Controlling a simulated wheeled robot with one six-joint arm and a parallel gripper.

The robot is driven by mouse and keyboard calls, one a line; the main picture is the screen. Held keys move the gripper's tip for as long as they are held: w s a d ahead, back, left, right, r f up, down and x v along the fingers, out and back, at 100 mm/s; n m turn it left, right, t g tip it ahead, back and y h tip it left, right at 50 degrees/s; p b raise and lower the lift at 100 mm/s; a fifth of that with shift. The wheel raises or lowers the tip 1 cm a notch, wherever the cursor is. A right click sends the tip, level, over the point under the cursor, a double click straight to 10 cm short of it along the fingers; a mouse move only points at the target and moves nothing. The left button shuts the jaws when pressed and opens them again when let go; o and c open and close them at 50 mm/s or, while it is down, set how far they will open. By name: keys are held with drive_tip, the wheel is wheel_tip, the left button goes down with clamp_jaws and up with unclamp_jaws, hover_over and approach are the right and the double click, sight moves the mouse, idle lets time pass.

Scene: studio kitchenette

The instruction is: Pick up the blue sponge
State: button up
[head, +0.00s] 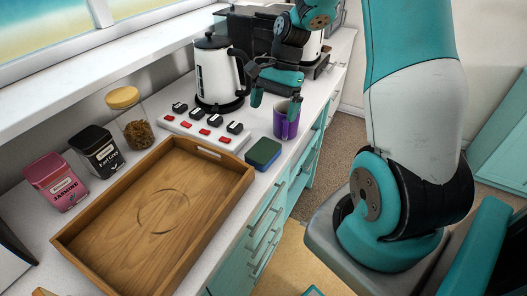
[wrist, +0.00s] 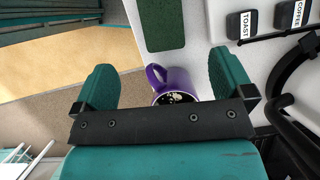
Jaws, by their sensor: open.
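The blue sponge (head: 263,153) lies flat on the white counter near its front edge, beside the tray's right corner. Its top is dark green and its side blue. In the wrist view its green top (wrist: 164,22) shows at the upper middle, beyond the fingertips. My gripper (head: 274,101) is open over the purple mug, farther along the counter than the sponge. In the wrist view my gripper (wrist: 163,78) has its fingers apart on either side of the mug, with nothing held. I cannot tell whether a finger touches the mug.
A labelled switch panel (head: 206,131) lies behind the sponge. The empty wooden tray (head: 217,222) fills the near counter. Jasmine tin (head: 55,183), black tin (head: 97,152) and jar (head: 132,121) stand behind it.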

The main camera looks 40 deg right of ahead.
sight(262, 151)
drive_tip(key=p+x, duration=0.2)
drive_tip(key=x, duration=1)
drive_tip(key=shift+a+f, duration=0.3)
drive_tip(key=c, duration=1)
